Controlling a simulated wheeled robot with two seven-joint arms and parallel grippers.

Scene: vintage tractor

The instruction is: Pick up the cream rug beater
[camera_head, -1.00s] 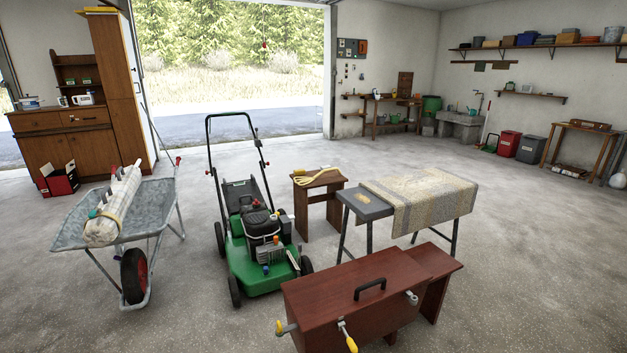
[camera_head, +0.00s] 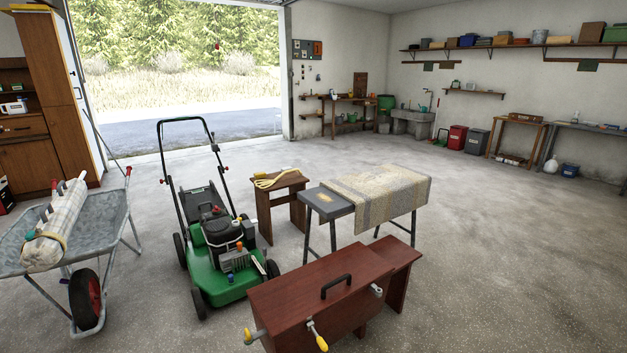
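A cream, looped object that looks like the rug beater (camera_head: 274,179) lies flat on top of a small brown wooden stool (camera_head: 279,209). The stool stands between the green lawn mower and a grey-topped trestle with a rug over it. The far end of the beater shows a yellowish part near the stool's back right. Neither of my grippers is in view, and nothing touches the beater.
The green lawn mower (camera_head: 222,263) stands left of the stool, the rug-draped trestle (camera_head: 376,195) right. A red-brown wooden chest (camera_head: 322,297) with a black handle is in front. A wheelbarrow (camera_head: 112,229) is at left. Floor at right is clear.

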